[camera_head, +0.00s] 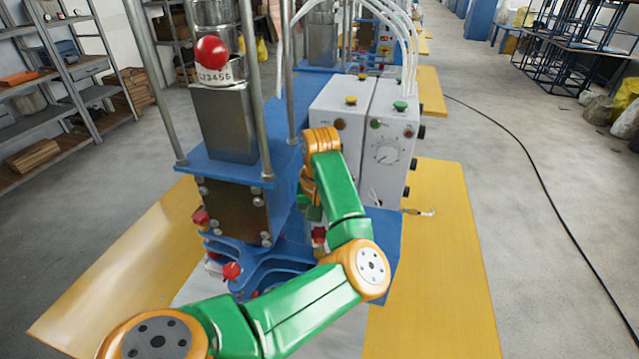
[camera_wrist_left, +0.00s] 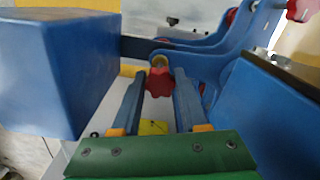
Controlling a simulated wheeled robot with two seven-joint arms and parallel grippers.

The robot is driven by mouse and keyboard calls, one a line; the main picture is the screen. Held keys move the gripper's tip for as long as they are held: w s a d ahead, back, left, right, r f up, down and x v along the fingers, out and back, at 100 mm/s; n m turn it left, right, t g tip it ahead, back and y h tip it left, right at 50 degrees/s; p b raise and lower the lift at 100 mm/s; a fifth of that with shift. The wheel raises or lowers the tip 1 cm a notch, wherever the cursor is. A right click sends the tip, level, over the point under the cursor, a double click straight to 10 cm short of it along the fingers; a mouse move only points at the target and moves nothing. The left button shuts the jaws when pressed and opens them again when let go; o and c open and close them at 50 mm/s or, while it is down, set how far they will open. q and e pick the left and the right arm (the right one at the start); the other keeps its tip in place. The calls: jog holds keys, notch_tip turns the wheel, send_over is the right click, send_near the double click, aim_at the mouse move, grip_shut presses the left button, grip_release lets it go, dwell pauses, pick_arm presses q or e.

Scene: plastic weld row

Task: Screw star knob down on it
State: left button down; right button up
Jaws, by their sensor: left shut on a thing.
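A red star knob (camera_wrist_left: 159,82) sits between the fingertips of my left gripper (camera_wrist_left: 163,75) in the left wrist view. The two blue-grey fingers are closed on its sides. A pale yellowish round part shows just behind the knob, by the blue clamp frame; whether the knob is threaded on there cannot be told. In the head view, a red knob (camera_head: 319,236) shows below my left wrist, beside the blue fixture (camera_head: 275,268); the fingertips are mostly hidden by the arm. My right gripper is out of view.
Other red knobs (camera_head: 232,271) sit on the fixture's front left. The grey control box (camera_head: 340,100) stands close behind my left wrist. A steel press column (camera_head: 225,125) rises at the left. Yellow boards (camera_head: 435,270) flank the machine.

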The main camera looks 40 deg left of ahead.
aim_at(324, 233)
pick_arm(q)
jog(key=shift+f, duration=0.65)
jog(key=shift+f, duration=0.8)
dwell(1.0)
jog(key=m, duration=1)
jog(key=shift+a+m, duration=0.15)
jog(key=shift+m, duration=0.15)
jog(key=m, duration=0.3)
jog(key=shift+d, duration=0.2)
jog(key=m, duration=0.2)
jog(key=w+m, duration=0.1)
jog(key=m, duration=0.2)
jog(key=shift+w+d+f, duration=0.1)
jog(key=shift+d, duration=0.1)
jog(key=shift+s+d+m, duration=0.15)
jog(key=shift+s+m, duration=0.05)
jog(key=shift+m, duration=0.3)
jog(key=c, duration=0.5)
grip_release()
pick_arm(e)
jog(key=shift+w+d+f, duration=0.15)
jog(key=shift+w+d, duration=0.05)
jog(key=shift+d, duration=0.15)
